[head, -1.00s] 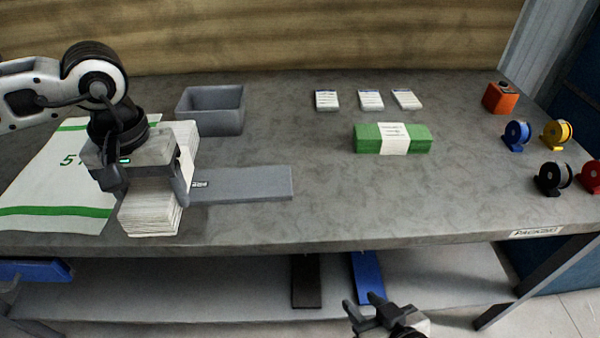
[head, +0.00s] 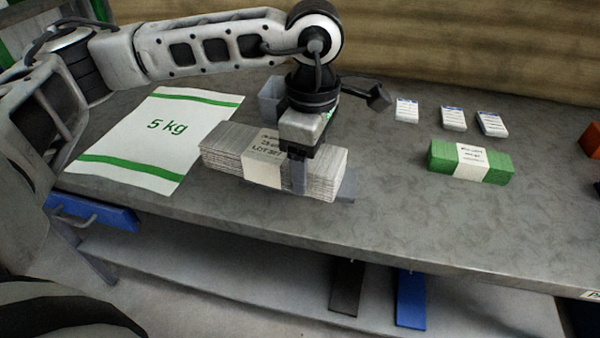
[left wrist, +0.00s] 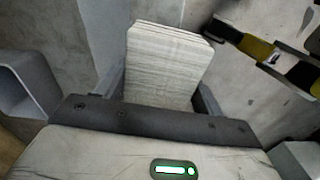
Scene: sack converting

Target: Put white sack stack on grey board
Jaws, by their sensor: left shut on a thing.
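The white sack stack (head: 222,150) is a thick bundle with a printed paper band, lying lengthwise left to right. My left gripper (head: 299,170) is shut on it near its right end, one finger showing on its near face. The left wrist view shows the stack (left wrist: 165,65) between the fingers. The grey board (head: 347,186) shows only as a strip below and beyond the stack's right end; the rest is hidden. The stack is over the board, but I cannot tell whether they touch. My right gripper is out of view.
A flat white 5 kg sack (head: 150,145) lies left of the stack. A grey bin (head: 270,100) is behind it, partly hidden by my arm. A green banded bundle (head: 445,160) and small label pads (head: 453,118) lie right. The table between is clear.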

